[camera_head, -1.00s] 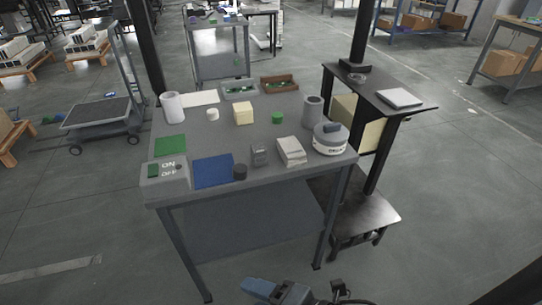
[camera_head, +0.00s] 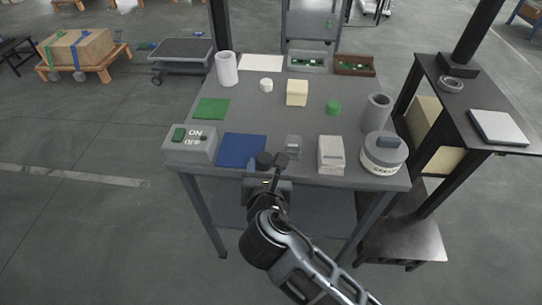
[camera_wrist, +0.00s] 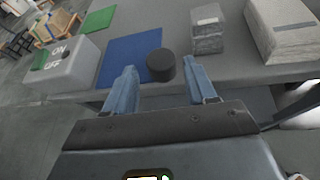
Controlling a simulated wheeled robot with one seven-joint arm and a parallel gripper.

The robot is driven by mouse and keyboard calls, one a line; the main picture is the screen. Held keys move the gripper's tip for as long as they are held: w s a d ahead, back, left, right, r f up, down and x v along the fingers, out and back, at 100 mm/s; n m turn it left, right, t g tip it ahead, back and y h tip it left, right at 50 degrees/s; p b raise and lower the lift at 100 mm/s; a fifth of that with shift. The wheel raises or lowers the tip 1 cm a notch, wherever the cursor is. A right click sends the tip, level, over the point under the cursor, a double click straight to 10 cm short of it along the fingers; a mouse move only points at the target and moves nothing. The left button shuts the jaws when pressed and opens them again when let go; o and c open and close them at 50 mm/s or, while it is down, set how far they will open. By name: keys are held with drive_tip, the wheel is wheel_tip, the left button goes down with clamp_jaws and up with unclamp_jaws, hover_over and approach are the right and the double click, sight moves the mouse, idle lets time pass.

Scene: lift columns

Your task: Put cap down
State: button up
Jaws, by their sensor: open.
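A short black cylindrical cap (camera_head: 264,160) is at the right front corner of the blue mat (camera_head: 240,148) on the grey table. In the wrist view the cap (camera_wrist: 160,66) shows upright between the two blue fingertips, with a gap on each side. My gripper (camera_wrist: 159,72) is open and empty at the table's front edge. In the head view my gripper (camera_head: 265,170) partly covers the cap's surroundings. I cannot tell how far the fingertips reach around the cap.
A switch box (camera_head: 190,144) stands left of the blue mat. A small grey box (camera_head: 293,146), a pale block (camera_head: 331,154) and a round container (camera_head: 384,153) stand to the right. A green mat (camera_head: 212,109) and a green cylinder (camera_head: 333,107) lie farther back.

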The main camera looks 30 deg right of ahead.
sight(265, 159)
drive_tip(key=x, duration=0.5)
drive_tip(key=shift+w+d+f, duration=0.2)
drive_tip(key=shift+w+f, duration=0.05)
drive_tip(key=shift+f, duration=0.05)
drive_tip(key=shift+c, duration=0.2)
drive_tip(key=c, duration=0.8)
